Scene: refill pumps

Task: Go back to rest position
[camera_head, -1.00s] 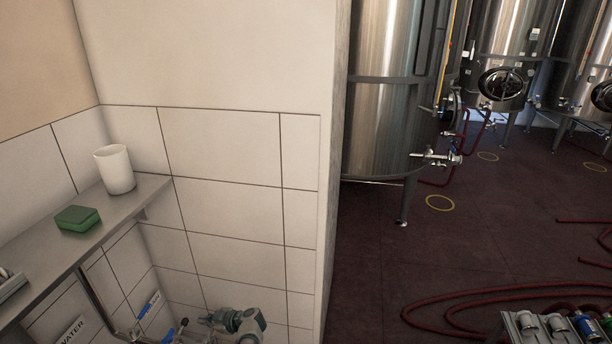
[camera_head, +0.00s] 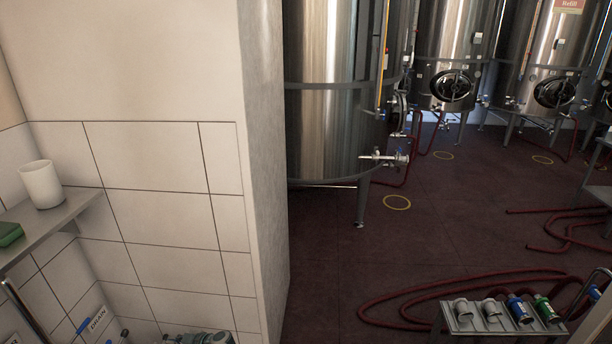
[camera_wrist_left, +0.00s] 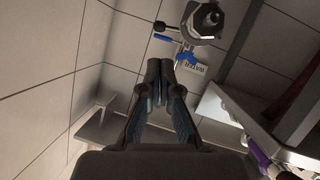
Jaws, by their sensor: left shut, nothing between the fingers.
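My left gripper (camera_wrist_left: 160,75) shows in the left wrist view with its dark fingers together and nothing between them. It points toward a tiled wall, with a round metal fitting (camera_wrist_left: 204,20) and blue valve handles (camera_wrist_left: 163,40) beyond its tips. A small white label (camera_wrist_left: 193,65) is beside the handles. In the head view a grey-green part (camera_head: 200,338) shows at the bottom edge; I cannot tell what it belongs to. My right gripper is in neither view.
A wall shelf (camera_head: 75,209) at left holds a white cup (camera_head: 42,184) and a green sponge (camera_head: 9,233). Past the wall corner stand steel tanks (camera_head: 326,130). Red hoses (camera_head: 400,291) lie on the dark floor (camera_head: 380,255) near a rack (camera_head: 462,327) with coloured fittings.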

